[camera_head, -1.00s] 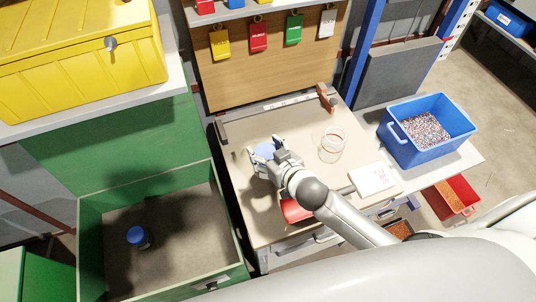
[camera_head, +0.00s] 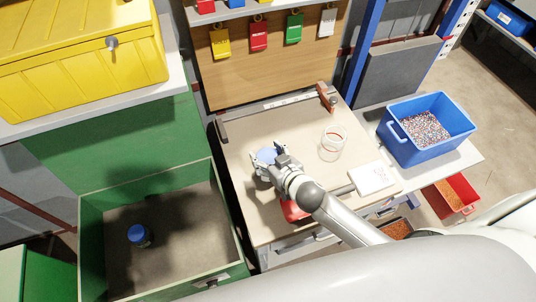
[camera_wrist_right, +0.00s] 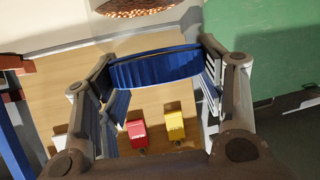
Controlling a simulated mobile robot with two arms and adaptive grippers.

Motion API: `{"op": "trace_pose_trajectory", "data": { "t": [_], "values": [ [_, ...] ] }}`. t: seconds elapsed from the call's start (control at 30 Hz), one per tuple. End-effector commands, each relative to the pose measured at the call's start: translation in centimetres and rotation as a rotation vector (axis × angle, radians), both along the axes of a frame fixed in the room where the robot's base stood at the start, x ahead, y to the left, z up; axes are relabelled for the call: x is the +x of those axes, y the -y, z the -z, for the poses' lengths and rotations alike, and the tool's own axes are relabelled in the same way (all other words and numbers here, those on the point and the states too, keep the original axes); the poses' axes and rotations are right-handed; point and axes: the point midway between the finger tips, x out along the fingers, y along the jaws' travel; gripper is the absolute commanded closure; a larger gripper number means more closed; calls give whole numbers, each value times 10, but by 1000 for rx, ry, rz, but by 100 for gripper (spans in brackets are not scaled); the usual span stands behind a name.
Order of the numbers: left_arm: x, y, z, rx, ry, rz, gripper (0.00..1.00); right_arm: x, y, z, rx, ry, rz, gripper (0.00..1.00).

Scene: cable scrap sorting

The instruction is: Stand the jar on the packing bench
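The jar shows mainly as its blue ribbed lid (camera_wrist_right: 155,70) between the fingers in the right wrist view. In the head view its blue lid (camera_head: 267,155) is over the left part of the packing bench (camera_head: 240,215). My right gripper (camera_head: 269,157) has one finger against each side of the lid and seems shut on it. My left gripper is not in view.
A red object (camera_head: 293,210) lies partly under my arm. Another blue-lidded jar (camera_head: 140,236) sits in the green bin (camera_head: 90,240). A blue crate (camera_head: 400,150) is further right.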

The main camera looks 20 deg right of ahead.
Motion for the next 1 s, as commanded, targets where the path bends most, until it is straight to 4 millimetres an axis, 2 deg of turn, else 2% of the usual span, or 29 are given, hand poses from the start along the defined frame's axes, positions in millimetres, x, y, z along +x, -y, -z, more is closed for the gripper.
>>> {"op": "trace_pose_trajectory", "data": {
  "t": [0.03, 0.13, 0.53, 0.77, 1.0],
  "values": [
    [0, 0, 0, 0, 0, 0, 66, -1, 0, 1, -1, -3, 0, 28],
    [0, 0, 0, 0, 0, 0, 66, -1, 0, 1, -1, -3, 0, 17],
    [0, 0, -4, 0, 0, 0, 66, -1, 0, -4, -2, -2, -1, 17],
    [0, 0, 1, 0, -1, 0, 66, -28, 6, -14, 0, -4, 0, 17],
    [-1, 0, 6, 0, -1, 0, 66, -72, 15, -34, -1, -4, 0, 17]
  ]
}}
